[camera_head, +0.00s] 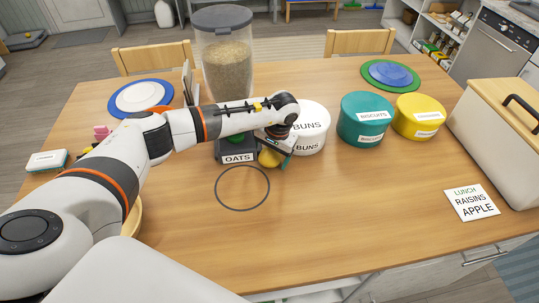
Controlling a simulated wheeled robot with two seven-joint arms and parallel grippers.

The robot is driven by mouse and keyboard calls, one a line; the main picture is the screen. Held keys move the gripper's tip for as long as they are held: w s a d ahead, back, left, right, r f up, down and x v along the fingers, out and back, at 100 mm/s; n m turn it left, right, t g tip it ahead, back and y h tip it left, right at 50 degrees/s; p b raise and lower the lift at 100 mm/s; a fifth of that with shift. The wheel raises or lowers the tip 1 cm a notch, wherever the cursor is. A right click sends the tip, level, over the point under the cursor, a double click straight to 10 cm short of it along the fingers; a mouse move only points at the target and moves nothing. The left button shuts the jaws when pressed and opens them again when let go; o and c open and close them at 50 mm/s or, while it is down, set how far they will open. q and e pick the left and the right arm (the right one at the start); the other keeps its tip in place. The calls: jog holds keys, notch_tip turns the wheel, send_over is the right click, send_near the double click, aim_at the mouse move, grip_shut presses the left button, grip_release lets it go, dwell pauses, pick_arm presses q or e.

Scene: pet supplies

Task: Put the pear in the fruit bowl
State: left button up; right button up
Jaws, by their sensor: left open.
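A pale yellow rim, likely the fruit bowl (134,222), shows at the left, mostly hidden behind my left arm. My right gripper is out of view.
The oats dispenser (226,65) stands behind my arm. The buns tin (311,125), teal biscuits tin (364,118) and yellow tin (418,115) line the back. A beige box (497,140) and lunch card (471,202) are at right. The front middle is clear around a dark ring (242,209).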

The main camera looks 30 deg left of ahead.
pick_arm(q)
jog(key=shift+c, duration=0.4)
jog(key=c, duration=1.2)
jog(key=shift+o, duration=0.2)
